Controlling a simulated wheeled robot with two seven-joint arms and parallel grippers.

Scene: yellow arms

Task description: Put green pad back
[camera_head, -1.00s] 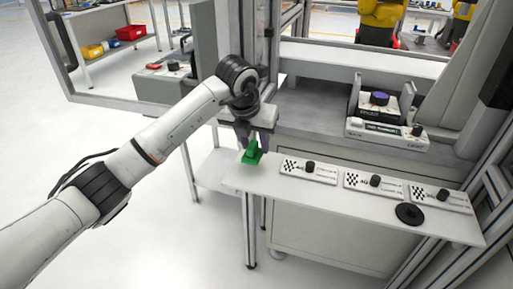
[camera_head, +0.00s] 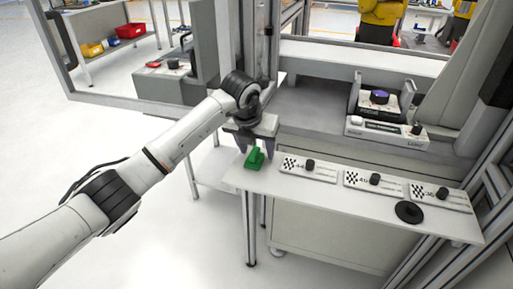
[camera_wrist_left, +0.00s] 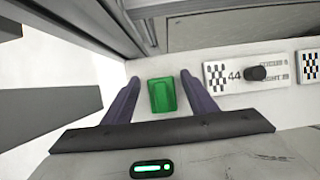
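The green pad (camera_head: 255,159) lies on the left end of the white shelf (camera_head: 330,208). My left gripper (camera_head: 257,150) is just above and behind it. In the left wrist view the green pad (camera_wrist_left: 162,95) sits between the two spread fingers of the left gripper (camera_wrist_left: 160,82), with a gap on each side. The left gripper is open and holds nothing. My right gripper does not show in either view.
Several white plates with checker marks and black knobs, such as the nearest one (camera_head: 309,168), line the shelf right of the pad. A black disc (camera_head: 409,212) lies near the front edge.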

